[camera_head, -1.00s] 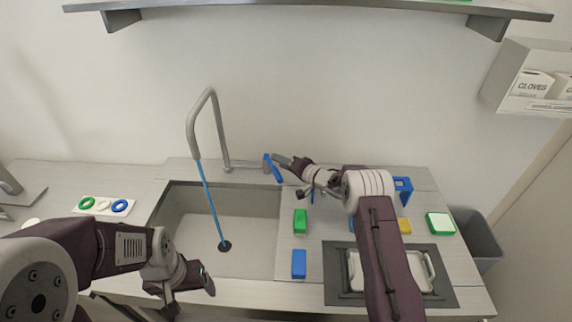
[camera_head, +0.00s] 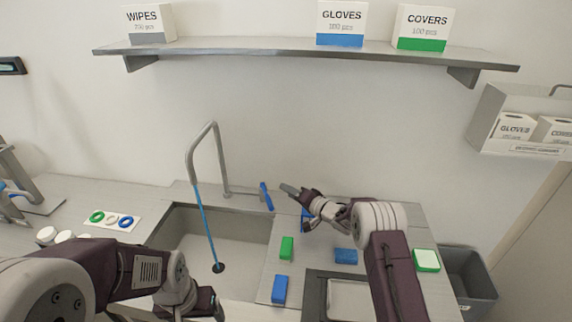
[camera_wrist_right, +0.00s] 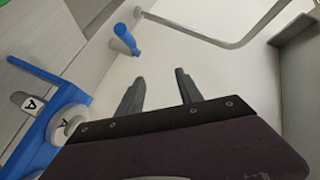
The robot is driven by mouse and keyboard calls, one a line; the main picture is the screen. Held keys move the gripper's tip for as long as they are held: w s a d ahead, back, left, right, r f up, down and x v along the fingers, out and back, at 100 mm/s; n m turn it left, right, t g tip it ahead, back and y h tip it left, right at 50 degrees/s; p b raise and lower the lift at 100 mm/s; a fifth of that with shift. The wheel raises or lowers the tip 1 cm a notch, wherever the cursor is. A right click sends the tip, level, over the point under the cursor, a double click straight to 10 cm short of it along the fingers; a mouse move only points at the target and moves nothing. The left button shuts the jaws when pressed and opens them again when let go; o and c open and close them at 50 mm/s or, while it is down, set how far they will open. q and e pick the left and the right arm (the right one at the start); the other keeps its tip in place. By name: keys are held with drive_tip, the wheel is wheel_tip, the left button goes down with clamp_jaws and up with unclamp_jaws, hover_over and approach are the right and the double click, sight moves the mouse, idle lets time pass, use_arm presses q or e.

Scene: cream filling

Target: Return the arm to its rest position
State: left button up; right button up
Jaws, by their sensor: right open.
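My right gripper (camera_head: 288,189) is open and empty, just to the right of the blue tap lever (camera_head: 266,196). In the right wrist view its two dark fingers (camera_wrist_right: 157,92) stand apart with nothing between them. The blue lever (camera_wrist_right: 125,40) shows beyond them, apart from the fingers. The grey tap (camera_head: 218,160) arches over the sink (camera_head: 180,222), and a thin blue stream runs from it to the drain. My left gripper (camera_head: 205,302) hangs at the bottom, left of the centre; its fingers are too unclear to tell their state.
A green block (camera_head: 287,248) and a blue block (camera_head: 280,289) lie right of the sink. A blue stand (camera_wrist_right: 55,105) is close to my right wrist. A grey bin (camera_head: 470,280) is at the right. A shelf (camera_head: 300,46) with boxes hangs above.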

wheel_tip(320, 180, up, 17)
drive_tip(key=s+d+t+h+b, duration=0.1)
drive_tip(key=s+t+h+b, duration=0.1)
drive_tip(key=s+t, duration=0.1)
drive_tip(key=s+d+f+n+g+h, duration=0.1)
drive_tip(key=s+f, duration=0.5)
drive_tip(key=s, duration=0.6)
drive_tip(key=s+d+f+n+g+h, duration=0.1)
drive_tip(key=s+d+f+g+h, duration=0.2)
drive_tip(key=s, duration=1)
drive_tip(key=s+d+f+n+g+h, duration=0.2)
drive_tip(key=s+d+f+g, duration=0.4)
drive_tip(key=s+f+g, duration=0.4)
drive_tip(key=s+f+h, duration=0.1)
drive_tip(key=s, duration=0.2)
drive_tip(key=shift+s+d, duration=0.15)
drive_tip(key=shift+s, duration=0.05)
drive_tip(key=shift+f, duration=0.1)
